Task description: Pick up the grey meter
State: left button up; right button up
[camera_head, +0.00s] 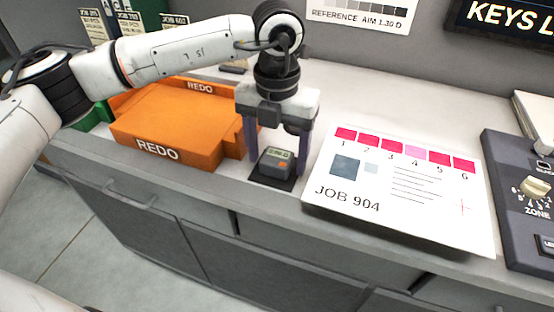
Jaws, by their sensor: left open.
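The grey meter (275,163) is a small boxy device with a greenish display and an orange mark. It rests on a dark pad (272,181) on the counter, between the orange tray and the printed sheet. My left gripper (275,167) points straight down over the meter. Its two fingers are apart, one on the meter's left and one on its right, with visible space between each finger and the meter. I cannot tell from this view how well the fingers line up in depth. My right gripper is not in view.
An orange REDO tray (160,152) stands close left of the gripper. A JOB 904 sheet (400,215) on a board lies close to the right. A dark console with a ZONE knob (534,187) is at the far right. The counter's front edge (225,200) runs just before the meter.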

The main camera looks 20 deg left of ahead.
pick_arm(q)
jog(key=shift+r, duration=0.1)
jog(key=c, duration=1.2)
